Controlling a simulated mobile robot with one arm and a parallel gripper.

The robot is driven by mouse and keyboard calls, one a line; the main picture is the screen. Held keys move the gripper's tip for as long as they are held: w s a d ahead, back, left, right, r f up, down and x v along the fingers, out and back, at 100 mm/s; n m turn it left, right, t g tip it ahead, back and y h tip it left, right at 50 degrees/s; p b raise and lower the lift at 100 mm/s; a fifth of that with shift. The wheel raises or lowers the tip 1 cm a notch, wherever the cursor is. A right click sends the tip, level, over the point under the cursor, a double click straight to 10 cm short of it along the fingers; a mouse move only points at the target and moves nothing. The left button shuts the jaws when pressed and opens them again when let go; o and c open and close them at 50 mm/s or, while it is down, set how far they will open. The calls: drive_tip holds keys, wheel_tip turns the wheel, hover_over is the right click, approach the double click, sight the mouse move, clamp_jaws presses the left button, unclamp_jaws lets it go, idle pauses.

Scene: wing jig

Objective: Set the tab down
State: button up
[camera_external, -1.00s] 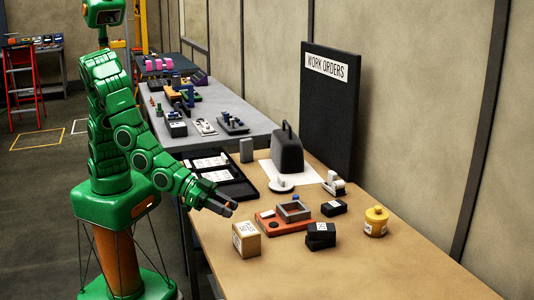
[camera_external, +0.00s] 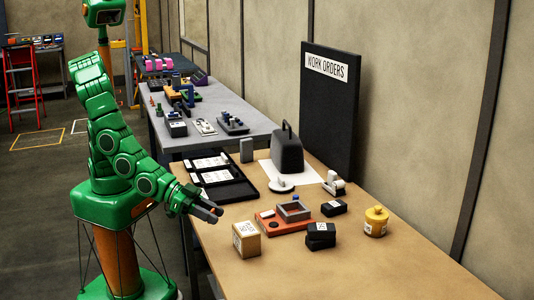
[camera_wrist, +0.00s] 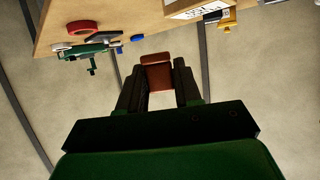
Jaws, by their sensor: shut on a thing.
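The tab (camera_wrist: 158,78) is a small reddish-brown block. In the wrist view it sits between the tips of the two dark fingers of my gripper (camera_wrist: 157,72), which is shut on it. In the external view my gripper (camera_external: 210,213) is at the left edge of the tan table, in front of the black tray (camera_external: 240,192). The tab is too small there to make out clearly. The wrist view shows the tab with wall behind it and the table (camera_wrist: 120,12) at the upper edge, so it appears held clear.
On the table stand a cardboard box (camera_external: 246,239), an orange fixture with a grey frame (camera_external: 268,221), black boxes (camera_external: 320,236) and a yellow pot (camera_external: 376,222). A dark case (camera_external: 287,155) stands further back before the work orders board (camera_external: 331,115). The table's front right is clear.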

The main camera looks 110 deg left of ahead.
hover_over(246, 276)
drive_tip(key=s+a, duration=0.1)
drive_tip(key=s, duration=0.3)
wheel_tip(246, 276, down, 4)
drive_tip(key=f, duration=0.1)
drive_tip(key=w+f, duration=0.2)
drive_tip(key=shift+w+d+f, duration=0.2)
drive_tip(key=shift+w+d, duration=0.05)
drive_tip(key=shift+d, duration=0.05)
drive_tip(key=shift+w+d+f, duration=0.25)
drive_tip(key=shift+w+f, duration=0.45)
drive_tip(key=shift+f, duration=0.3)
drive_tip(key=shift+w+f, duration=0.1)
drive_tip(key=shift+f, duration=1.3)
drive_tip(key=shift+f, duration=0.15)
drive_tip(key=o, duration=1)
drive_tip(key=shift+o, duration=0.2)
